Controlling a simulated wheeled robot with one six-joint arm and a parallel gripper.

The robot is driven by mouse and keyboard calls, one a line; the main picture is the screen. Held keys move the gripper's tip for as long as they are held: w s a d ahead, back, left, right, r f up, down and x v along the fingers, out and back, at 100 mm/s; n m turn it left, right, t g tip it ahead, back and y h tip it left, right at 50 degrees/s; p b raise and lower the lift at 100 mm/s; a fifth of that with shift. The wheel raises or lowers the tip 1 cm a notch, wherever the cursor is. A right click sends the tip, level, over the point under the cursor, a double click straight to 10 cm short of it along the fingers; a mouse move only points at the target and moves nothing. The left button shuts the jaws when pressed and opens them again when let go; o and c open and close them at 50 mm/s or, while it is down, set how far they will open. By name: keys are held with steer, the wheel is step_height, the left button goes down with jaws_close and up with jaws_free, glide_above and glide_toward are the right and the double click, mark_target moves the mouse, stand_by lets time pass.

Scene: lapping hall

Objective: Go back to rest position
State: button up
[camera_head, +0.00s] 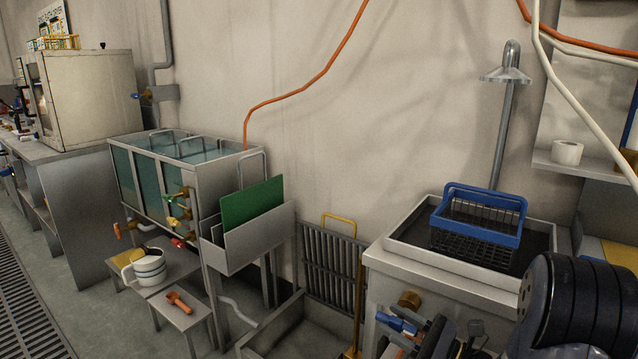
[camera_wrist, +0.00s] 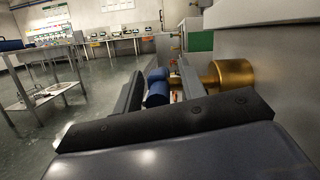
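My gripper (camera_head: 436,340) is low at the right in the head view, in front of the sink cabinet (camera_head: 440,285). In the wrist view its two dark fingers (camera_wrist: 158,78) stand apart with a gap between them. A blue valve handle (camera_head: 396,323) sits just left of the gripper in the head view. In the wrist view the blue handle (camera_wrist: 157,92) shows in line with the gap; I cannot tell whether a finger touches it. A brass fitting (camera_wrist: 228,80) is right of the fingers, and it also shows on the cabinet front in the head view (camera_head: 409,299).
A blue-rimmed basket (camera_head: 480,215) stands in the sink tray. A steel rinse tank (camera_head: 205,170) with coloured valves stands left, beside a low bench with a mug (camera_head: 150,268). In the wrist view, open floor (camera_wrist: 95,95) and a steel cart (camera_wrist: 42,95) lie left.

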steer(key=shift+w+a+r+p, duration=0.1)
steer(key=shift+r+p, duration=0.1)
steer(key=shift+p, duration=0.15)
steer(key=shift+f+g+h, duration=0.1)
steer(key=shift+g+h, duration=0.2)
steer(key=shift+h, duration=0.1)
steer(key=shift+f, duration=0.15)
